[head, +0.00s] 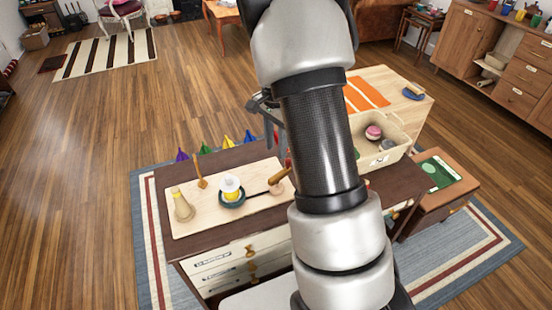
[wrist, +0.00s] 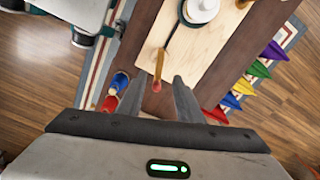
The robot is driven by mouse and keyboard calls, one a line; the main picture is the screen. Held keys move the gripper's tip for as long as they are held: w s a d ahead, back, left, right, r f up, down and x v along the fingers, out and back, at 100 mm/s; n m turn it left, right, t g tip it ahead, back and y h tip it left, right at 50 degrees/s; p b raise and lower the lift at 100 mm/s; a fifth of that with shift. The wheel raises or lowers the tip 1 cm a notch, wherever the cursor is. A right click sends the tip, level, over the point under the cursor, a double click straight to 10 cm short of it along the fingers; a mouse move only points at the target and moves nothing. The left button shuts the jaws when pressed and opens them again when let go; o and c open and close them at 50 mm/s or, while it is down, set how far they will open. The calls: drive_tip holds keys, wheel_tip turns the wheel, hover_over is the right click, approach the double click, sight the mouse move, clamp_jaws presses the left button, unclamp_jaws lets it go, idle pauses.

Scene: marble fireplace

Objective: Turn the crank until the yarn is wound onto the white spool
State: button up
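The white spool (head: 231,185) stands on a dark green round base on a pale wooden board (head: 215,222). Some yellow, perhaps yarn, shows on it. A thin dark crank arm (head: 256,194) runs right from it to a wooden handle (head: 280,176). In the wrist view the spool (wrist: 203,9) is at the top edge, and the wooden handle (wrist: 158,66) points toward my gripper (wrist: 157,84). My fingers are apart, one on each side of the line of the handle. I cannot tell whether they touch it. My arm hides much of the gripper in the head view.
A wooden bottle-shaped piece (head: 183,207) and a peg (head: 201,172) are on the board. Coloured pennants (head: 228,142) line the table's far edge. A blue spool (wrist: 119,82) lies near my fingers. A cream bin (head: 378,160) stands right of my arm.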

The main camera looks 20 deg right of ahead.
drive_tip(key=shift+r, duration=2.8)
drive_tip(key=shift+r+p, duration=0.1)
drive_tip(key=shift+p, duration=0.2)
drive_tip(key=s+a+r+n+t+p, duration=0.2)
drive_tip(key=s+a+r+n+p, duration=0.2)
drive_tip(key=s+r, duration=0.5)
drive_tip(key=s+a+r+n+t+p, duration=0.25)
drive_tip(key=s+a+r+n, duration=0.25)
drive_tip(key=r, duration=0.8)
drive_tip(key=s+a+r+n+t+p, duration=0.1)
drive_tip(key=s+a+r+n+p, duration=0.1)
drive_tip(key=s, duration=0.7)
wheel_tip(320, 180, up, 2)
drive_tip(key=n+p, duration=0.1)
drive_tip(key=n, duration=0.2)
drive_tip(key=shift+s+r, duration=0.1)
